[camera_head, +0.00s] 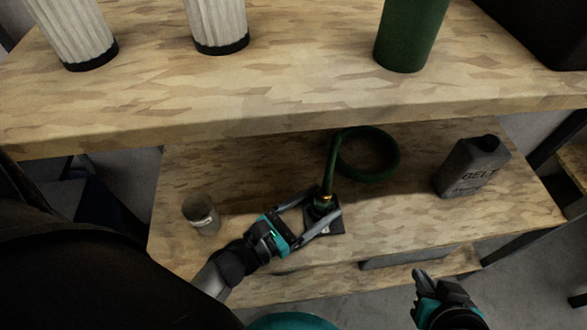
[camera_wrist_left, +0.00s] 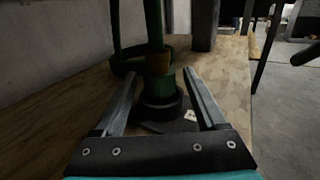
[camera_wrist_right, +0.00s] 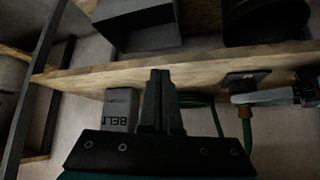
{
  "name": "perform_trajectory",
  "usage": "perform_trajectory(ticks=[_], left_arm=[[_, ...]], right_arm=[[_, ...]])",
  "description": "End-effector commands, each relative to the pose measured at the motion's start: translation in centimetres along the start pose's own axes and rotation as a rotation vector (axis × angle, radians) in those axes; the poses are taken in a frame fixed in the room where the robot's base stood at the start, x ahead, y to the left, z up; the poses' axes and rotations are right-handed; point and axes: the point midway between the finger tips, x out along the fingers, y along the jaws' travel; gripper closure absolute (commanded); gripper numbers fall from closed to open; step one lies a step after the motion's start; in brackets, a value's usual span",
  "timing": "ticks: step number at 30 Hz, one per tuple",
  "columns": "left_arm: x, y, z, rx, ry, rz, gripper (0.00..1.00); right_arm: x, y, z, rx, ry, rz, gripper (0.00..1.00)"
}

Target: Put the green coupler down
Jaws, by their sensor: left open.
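The green coupler (camera_head: 323,204) stands roughly upright on a dark square pad (camera_head: 334,228) on the lower wooden shelf, with its green hose (camera_head: 368,177) rising from it and coiled behind. In the left wrist view the coupler (camera_wrist_left: 160,97) has a dark round base resting on the pad and a brass-coloured ring above. My left gripper (camera_head: 329,202) is open, with one finger on each side of the coupler and visible gaps between. My right gripper (camera_head: 420,275) is shut and empty, off the shelf's front edge at the lower right.
A grey bottle marked BELT (camera_head: 472,167) stands to the right on the lower shelf, and a small grey-brown can (camera_head: 201,214) to the left. The upper shelf (camera_head: 250,100) overhangs the back and holds two ribbed white containers and a green cylinder (camera_head: 411,35). Bare shelf lies between coupler and bottle.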

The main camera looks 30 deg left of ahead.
Motion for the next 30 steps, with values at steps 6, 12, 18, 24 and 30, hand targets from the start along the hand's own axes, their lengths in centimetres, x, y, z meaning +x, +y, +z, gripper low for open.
perform_trajectory(ticks=[6, 12, 18, 24, 30], left_arm=[[-0.5, 0.0, 0.3, -0.001, 0.004, 0.001, 0.27], [-4.4, 0.0, 0.3, -0.002, 0.005, 0.002, 0.27], [-8.3, 0.0, 0.3, -0.002, 0.005, 0.001, 0.27], [-11.1, 0.0, 0.3, -0.001, 0.002, 0.0, 0.27], [-12.0, 0.0, 0.3, 0.0, -0.001, 0.001, 0.27]], right_arm=[[-0.8, 0.7, 0.4, -0.002, -0.06, 0.018, 1.0], [-2.2, 1.8, 1.3, 0.005, -0.172, 0.051, 1.0], [-3.6, 2.8, 2.5, 0.016, -0.28, 0.079, 1.0], [-3.1, 3.0, 3.2, 0.019, -0.314, 0.082, 1.0], [-2.8, 3.0, 3.4, 0.019, -0.315, 0.082, 1.0]])
